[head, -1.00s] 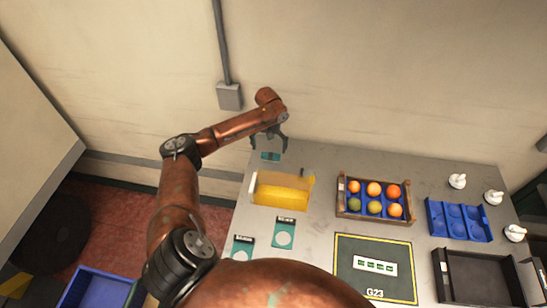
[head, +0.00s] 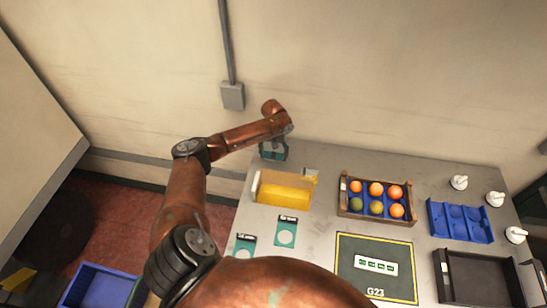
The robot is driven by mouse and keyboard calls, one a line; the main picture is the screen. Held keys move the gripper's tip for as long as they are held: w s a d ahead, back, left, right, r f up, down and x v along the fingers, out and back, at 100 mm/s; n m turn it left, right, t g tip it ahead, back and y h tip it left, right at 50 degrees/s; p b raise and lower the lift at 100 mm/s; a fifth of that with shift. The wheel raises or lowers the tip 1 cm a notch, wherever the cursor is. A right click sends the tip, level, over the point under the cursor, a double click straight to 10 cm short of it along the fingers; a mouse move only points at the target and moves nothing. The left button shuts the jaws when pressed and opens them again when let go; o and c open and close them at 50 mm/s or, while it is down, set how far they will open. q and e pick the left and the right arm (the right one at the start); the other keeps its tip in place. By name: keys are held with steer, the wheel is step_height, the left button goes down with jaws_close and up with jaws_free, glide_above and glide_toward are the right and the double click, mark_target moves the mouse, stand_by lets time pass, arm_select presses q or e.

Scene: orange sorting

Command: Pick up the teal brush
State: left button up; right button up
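A small teal thing, which I take to be the teal brush (head: 273,154), lies at the back left edge of the grey table (head: 320,230). It is small and partly hidden by my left gripper, so its shape is unclear. My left gripper (head: 274,157) is down over it, pointing downward. Its fingers look spread apart on either side of the teal thing, and I cannot tell whether they touch it. My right gripper is out of view.
A yellow bin (head: 284,190) stands just in front of my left gripper. Teal cards (head: 287,233) lie nearer. A wooden crate (head: 377,218) of oranges, a blue tray (head: 460,236) and a black tray (head: 480,258) are farther right. The wall (head: 400,80) rises behind.

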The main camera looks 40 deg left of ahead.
arm_select(q)
steer(key=c, duration=0.6)
steer(key=shift+r, duration=0.1)
